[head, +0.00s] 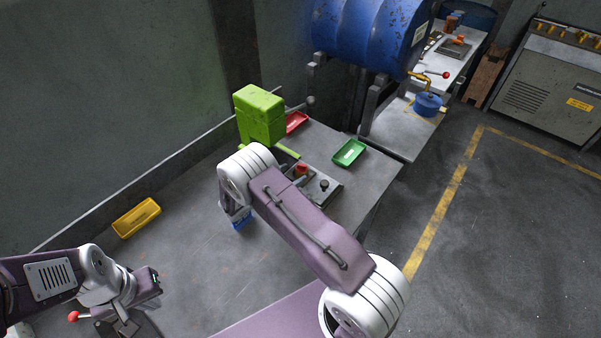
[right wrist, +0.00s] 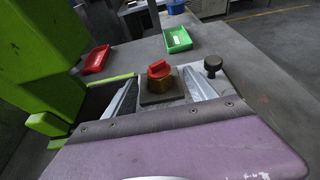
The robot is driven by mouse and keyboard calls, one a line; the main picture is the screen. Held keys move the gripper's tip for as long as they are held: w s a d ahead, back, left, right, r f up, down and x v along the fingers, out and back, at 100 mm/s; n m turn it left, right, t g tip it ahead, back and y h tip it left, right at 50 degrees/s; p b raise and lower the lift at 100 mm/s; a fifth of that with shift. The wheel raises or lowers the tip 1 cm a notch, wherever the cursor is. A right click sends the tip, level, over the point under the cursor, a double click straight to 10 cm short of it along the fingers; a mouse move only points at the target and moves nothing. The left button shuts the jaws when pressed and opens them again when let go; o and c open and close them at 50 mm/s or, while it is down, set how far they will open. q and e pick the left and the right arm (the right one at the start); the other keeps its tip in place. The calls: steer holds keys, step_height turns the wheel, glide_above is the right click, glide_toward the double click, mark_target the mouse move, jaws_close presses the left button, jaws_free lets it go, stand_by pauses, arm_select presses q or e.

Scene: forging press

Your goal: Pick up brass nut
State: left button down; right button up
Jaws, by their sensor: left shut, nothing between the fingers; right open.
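The brass nut (right wrist: 161,83) shows in the right wrist view as a brass-coloured piece on a dark square pad. A red piece (right wrist: 158,68) sits on top of it. The red piece (head: 301,169) also shows in the head view, beside the green press. My right gripper (right wrist: 161,76) is open, with one finger on each side of the nut and visible space between. In the head view my right arm hides most of that gripper. My left gripper (head: 150,283) is shut and empty at the lower left, far from the nut.
The green press (head: 259,116) stands close on the left of the nut. A black knob (right wrist: 212,64) is just right of it. Behind are a red tray (head: 296,122) and a green tray (head: 349,153). A yellow tray (head: 136,218) lies left; the bench between is mostly clear.

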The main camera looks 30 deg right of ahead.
mark_target(299, 170)
steer(key=shift+x, duration=0.8)
steer(key=p+x, duration=0.1)
steer(key=x, duration=0.3)
steer(key=shift+w+d, duration=0.1)
steer(key=shift+w, duration=0.05)
steer(key=shift+w+d+f, duration=0.15)
steer(key=shift+d+f, duration=0.05)
steer(key=shift+d, duration=0.05)
jaws_close()
